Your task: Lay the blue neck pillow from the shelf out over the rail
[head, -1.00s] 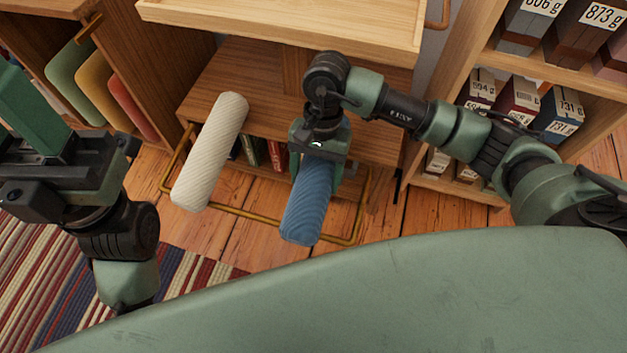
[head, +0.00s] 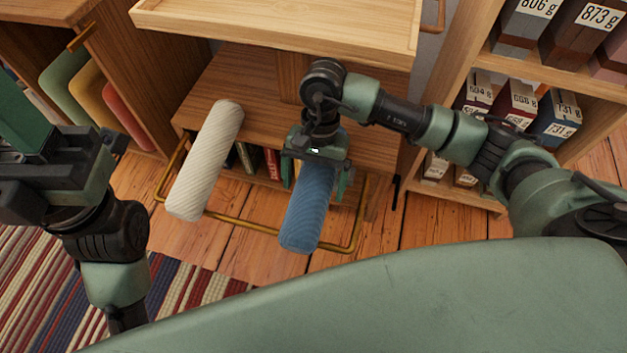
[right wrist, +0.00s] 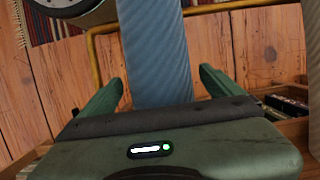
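The blue neck pillow (head: 308,212), a ribbed roll, lies with its front part across the brass rail (head: 238,225) and its back part towards the wooden shelf (head: 215,88). My right gripper (head: 314,188) is above its back part, one finger on each side. In the right wrist view the blue pillow (right wrist: 155,50) runs between the spread fingers with gaps on both sides, and the rail (right wrist: 93,50) passes behind it. The hand hides the pillow's back end. My left gripper (head: 30,125) is at the left edge, its fingers not clearly seen.
A cream roll (head: 206,160) lies left of the blue one, from the shelf across the rail. A wooden tray-like top (head: 280,25) overhangs the shelf. A bookcase with labelled boxes (head: 555,115) stands right, a cabinet with coloured cushions (head: 95,85) left. A striped rug (head: 60,285) covers floor.

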